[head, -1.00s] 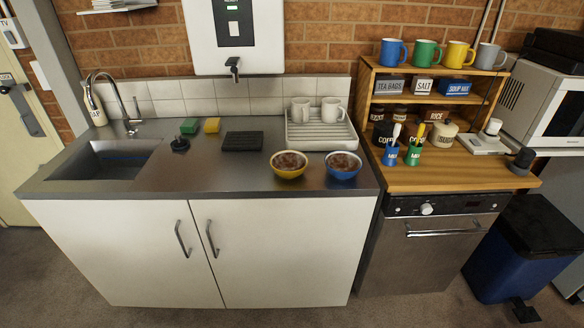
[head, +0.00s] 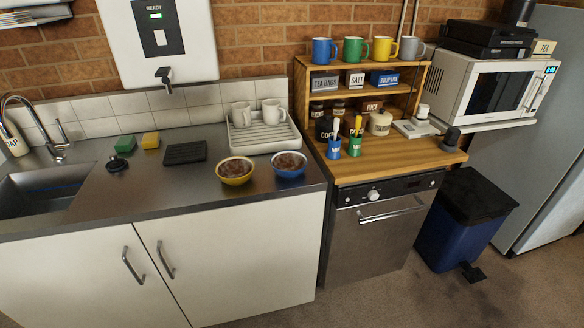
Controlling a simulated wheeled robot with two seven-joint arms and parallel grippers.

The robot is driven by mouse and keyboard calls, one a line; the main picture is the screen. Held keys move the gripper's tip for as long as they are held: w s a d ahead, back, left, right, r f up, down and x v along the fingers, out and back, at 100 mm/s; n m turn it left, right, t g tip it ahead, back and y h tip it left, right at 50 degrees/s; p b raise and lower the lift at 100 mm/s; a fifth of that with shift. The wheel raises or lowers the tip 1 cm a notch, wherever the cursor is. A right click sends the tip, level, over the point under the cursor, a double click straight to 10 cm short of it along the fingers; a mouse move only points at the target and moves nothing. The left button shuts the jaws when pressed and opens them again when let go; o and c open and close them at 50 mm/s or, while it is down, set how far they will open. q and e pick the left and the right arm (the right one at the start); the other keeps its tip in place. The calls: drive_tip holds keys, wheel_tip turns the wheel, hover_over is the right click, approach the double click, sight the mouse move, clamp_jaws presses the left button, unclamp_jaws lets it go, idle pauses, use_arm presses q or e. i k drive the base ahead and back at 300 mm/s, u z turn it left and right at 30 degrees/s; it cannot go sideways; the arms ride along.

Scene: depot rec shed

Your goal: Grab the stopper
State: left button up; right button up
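The stopper (head: 116,164) looks to be the small black round plug with a raised knob. It sits on the steel counter (head: 140,195), to the right of the sink basin (head: 45,190) and apart from it. A green sponge (head: 124,145) lies just behind it, and a black ridged mat (head: 185,152) lies to its right. Neither of my grippers shows in the head view.
Two bowls, yellow-rimmed (head: 235,171) and blue (head: 288,164), stand near the counter's front edge. A drying rack (head: 262,138) with two white mugs is behind them. The tap (head: 50,135) rises behind the sink. A blue bin (head: 462,225) stands on the floor at right.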

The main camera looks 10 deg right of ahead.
sight(115, 164)
drive_tip(key=i, duration=0.9)
drive_tip(key=u, duration=0.25)
